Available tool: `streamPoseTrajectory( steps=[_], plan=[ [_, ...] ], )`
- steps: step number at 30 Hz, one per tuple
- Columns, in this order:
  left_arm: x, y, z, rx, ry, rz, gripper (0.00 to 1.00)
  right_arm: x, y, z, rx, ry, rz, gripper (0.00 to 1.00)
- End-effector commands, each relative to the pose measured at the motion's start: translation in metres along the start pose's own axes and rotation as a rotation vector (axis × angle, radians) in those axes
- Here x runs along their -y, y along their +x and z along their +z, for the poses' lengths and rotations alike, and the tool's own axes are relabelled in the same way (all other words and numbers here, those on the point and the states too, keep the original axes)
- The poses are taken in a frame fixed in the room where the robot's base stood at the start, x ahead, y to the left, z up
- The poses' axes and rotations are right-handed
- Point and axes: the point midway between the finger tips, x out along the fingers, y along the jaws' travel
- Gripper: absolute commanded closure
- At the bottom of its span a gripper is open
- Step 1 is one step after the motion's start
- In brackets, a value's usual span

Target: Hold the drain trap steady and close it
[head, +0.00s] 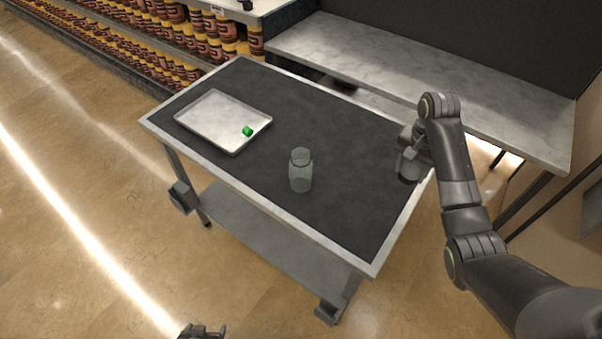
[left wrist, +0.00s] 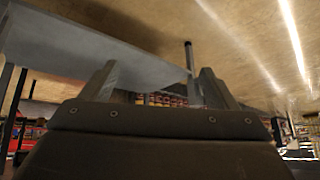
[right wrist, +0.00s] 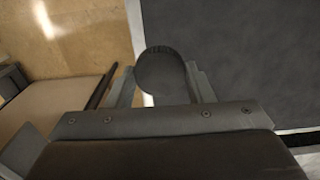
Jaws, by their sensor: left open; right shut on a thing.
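A clear greenish glass jar (head: 301,171), which looks like the drain trap body, stands upright on the dark table top. Its mouth looks uncovered. My right gripper (head: 408,165) is over the table's right edge, well to the right of the jar. In the right wrist view it is shut on a dark round cap (right wrist: 160,68) with a ridged rim, held between its fingers. My left gripper (head: 204,330) is low at the bottom edge of the head view, off the table and far from the jar. In the left wrist view its fingers (left wrist: 155,88) are apart with nothing between them.
A metal tray (head: 205,108) lies at the table's left end with a small green piece (head: 248,131) in it. A grey counter (head: 430,80) runs behind the table. Shelves of jars (head: 180,35) stand at the back left. The table top around the glass jar is clear.

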Motion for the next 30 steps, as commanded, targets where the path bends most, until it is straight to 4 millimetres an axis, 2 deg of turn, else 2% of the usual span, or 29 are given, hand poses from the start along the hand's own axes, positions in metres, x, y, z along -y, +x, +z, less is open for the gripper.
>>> streamPoseTrajectory(
  steps=[1,6,12,15,21,25,30],
  plan=[
    [-0.009,0.002,-0.041,-0.095,0.007,0.025,0.19,0.016,-0.005,0.002,0.002,-0.066,-0.003,0.73],
    [-0.043,-0.007,-0.157,-0.367,0.034,0.146,0.19,0.06,-0.015,0.011,0.002,-0.301,-0.003,0.73],
    [-0.091,-0.042,-0.268,-0.6,0.101,0.335,0.19,0.112,-0.03,0.026,0.001,-0.588,-0.003,0.73],
    [-0.114,-0.065,-0.311,-0.671,0.149,0.433,0.19,0.136,-0.038,0.036,0.001,-0.732,-0.001,0.73],
    [-0.151,-0.105,-0.37,-0.721,0.258,0.584,0.19,0.18,-0.055,0.058,-0.001,-1.006,-0.001,0.73],
    [-0.168,-0.128,-0.397,-0.705,0.329,0.646,0.19,0.205,-0.067,0.074,0.001,-1.183,0.0,0.73],
    [-0.179,-0.15,-0.422,-0.646,0.401,0.671,0.19,0.234,-0.081,0.095,-0.001,-1.393,0.001,0.73]
  ],
)
